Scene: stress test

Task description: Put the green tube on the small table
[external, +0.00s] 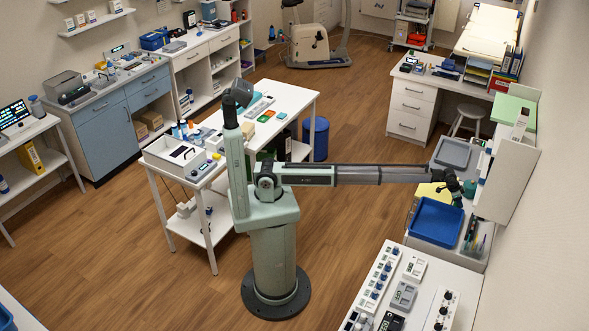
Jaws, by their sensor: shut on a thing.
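My gripper (455,188) is at the end of my outstretched arm on the right, over the grey counter by the wall and just above the blue tray. It is small and dark here, and its fingers cannot be made out clearly. A small dark green thing (468,188) shows right at it, which looks like the green tube; its shape and how it sits in the jaws are too small to tell. A small white table (212,226) with a lower shelf stands left of my base, with devices on top. Which table the task means is not certain.
A blue tray (436,221) lies on the counter below my gripper, with a grey tray (453,152) behind. A tall white panel (506,180) stands close on the right. A bench with devices (405,295) is in front. A longer white table (290,95) stands behind my base.

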